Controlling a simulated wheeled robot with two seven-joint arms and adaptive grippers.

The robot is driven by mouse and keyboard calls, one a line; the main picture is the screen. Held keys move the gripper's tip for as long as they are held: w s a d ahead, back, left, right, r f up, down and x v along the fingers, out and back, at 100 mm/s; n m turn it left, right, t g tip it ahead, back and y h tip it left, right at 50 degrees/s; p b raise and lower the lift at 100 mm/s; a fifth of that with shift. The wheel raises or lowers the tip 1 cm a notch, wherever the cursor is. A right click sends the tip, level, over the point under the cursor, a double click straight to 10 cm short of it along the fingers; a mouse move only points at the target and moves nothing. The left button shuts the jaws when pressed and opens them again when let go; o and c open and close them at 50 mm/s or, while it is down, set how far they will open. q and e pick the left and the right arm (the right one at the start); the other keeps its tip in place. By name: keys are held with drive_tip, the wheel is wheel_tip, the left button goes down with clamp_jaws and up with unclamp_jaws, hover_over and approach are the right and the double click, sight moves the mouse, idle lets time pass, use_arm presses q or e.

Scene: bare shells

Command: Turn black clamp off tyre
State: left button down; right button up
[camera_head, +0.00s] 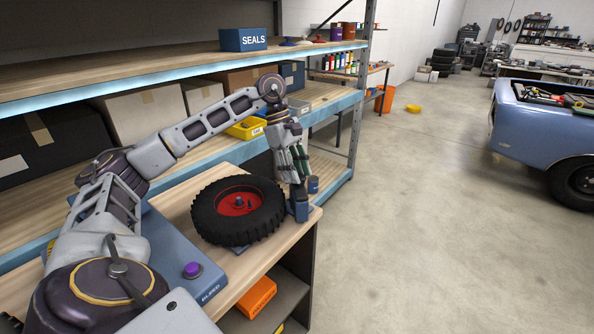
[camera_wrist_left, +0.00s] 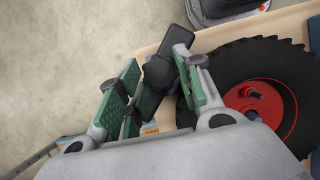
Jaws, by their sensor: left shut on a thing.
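The tyre (camera_head: 204,217) is black with chunky tread and a red hub (camera_head: 238,201), lying flat on a wooden bench; it fills the right side of the left wrist view (camera_wrist_left: 240,62). The black clamp (camera_wrist_left: 157,73) shows in the left wrist view as a dark bar with a round knob, beside the tyre's edge. My left gripper (camera_wrist_left: 162,90) is shut on the black clamp, its green-padded fingers on either side of it. In the head view my left gripper (camera_head: 297,180) points down at the tyre's right side and hides most of the clamp. My right gripper is not in view.
A blue base with a purple button (camera_head: 193,269) sits left of the tyre on the wooden bench (camera_head: 262,262). An orange box (camera_head: 257,296) lies on the shelf below. Shelving with a blue SEALS box (camera_head: 244,40) stands behind. Open floor (camera_head: 430,220) lies to the right.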

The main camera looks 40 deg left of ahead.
use_arm(q)
drive_tip(key=c, duration=1.3)
unclamp_jaws()
drive_tip(key=o, duration=0.3)
drive_tip(key=shift+a+r, duration=0.2)
drive_tip(key=shift+r, duration=0.25)
drive_tip(key=shift+v, duration=5.4)
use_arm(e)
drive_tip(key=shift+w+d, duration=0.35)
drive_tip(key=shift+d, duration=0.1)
